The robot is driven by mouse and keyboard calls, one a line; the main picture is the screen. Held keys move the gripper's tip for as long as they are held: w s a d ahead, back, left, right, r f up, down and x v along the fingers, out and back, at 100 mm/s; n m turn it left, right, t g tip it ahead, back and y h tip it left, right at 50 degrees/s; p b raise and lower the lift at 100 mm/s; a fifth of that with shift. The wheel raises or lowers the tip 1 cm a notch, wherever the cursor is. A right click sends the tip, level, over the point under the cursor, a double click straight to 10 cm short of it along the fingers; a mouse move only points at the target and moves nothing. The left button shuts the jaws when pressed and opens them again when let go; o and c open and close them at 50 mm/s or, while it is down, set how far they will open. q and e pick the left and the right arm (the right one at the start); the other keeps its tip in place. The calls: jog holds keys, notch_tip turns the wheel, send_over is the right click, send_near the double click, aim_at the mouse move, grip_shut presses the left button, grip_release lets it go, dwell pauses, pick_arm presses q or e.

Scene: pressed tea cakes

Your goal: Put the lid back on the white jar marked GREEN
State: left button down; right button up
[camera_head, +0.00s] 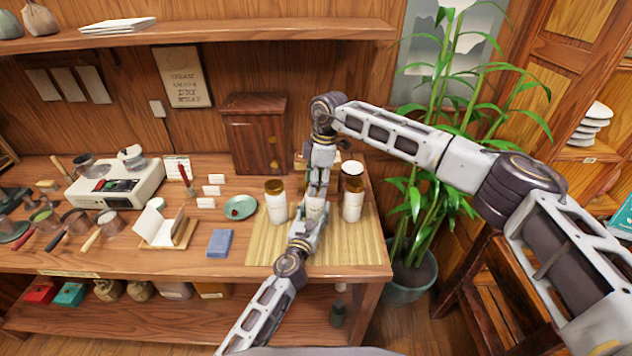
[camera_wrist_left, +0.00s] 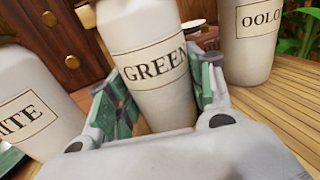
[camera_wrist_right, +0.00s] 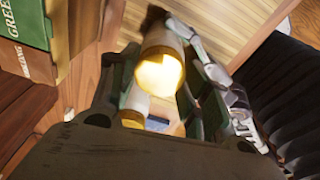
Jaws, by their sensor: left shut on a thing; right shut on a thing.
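The white jar marked GREEN (camera_wrist_left: 155,68) stands on the bamboo mat, and my left gripper (camera_wrist_left: 165,105) is shut around its body. In the head view the left gripper (camera_head: 308,228) is in front of that jar (camera_head: 314,209). My right gripper (camera_head: 319,180) comes down from above over the jar. In the right wrist view it is shut on an amber lid (camera_wrist_right: 160,72), which lines up with the pale jar body (camera_wrist_right: 161,36). I cannot tell whether the lid is fully seated. The jar's top is out of the left wrist view and hidden in the head view.
The jar marked WHITE (camera_head: 276,207) stands left of the GREEN jar, and the OOLONG jar (camera_head: 352,207) stands right; both are close. A wooden cabinet (camera_head: 255,135) stands behind. The mat's front (camera_head: 345,250) is clear. A plant (camera_head: 430,190) is at the right.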

jog(key=shift+m, duration=0.6)
jog(key=o, duration=0.7)
jog(key=shift+r, duration=0.1)
jog(key=shift+d+r, duration=0.3)
jog(key=shift+r, duration=1.65)
jog(key=shift+d+r, duration=0.25)
jog(key=shift+r, duration=1.7)
jog(key=shift+d+r, duration=0.3)
jog(key=shift+r, duration=1.65)
pick_arm(q)
jog(key=c, duration=0.5)
grip_release()
jog(key=shift+s, duration=0.1)
jog(key=shift+v, duration=5.9)
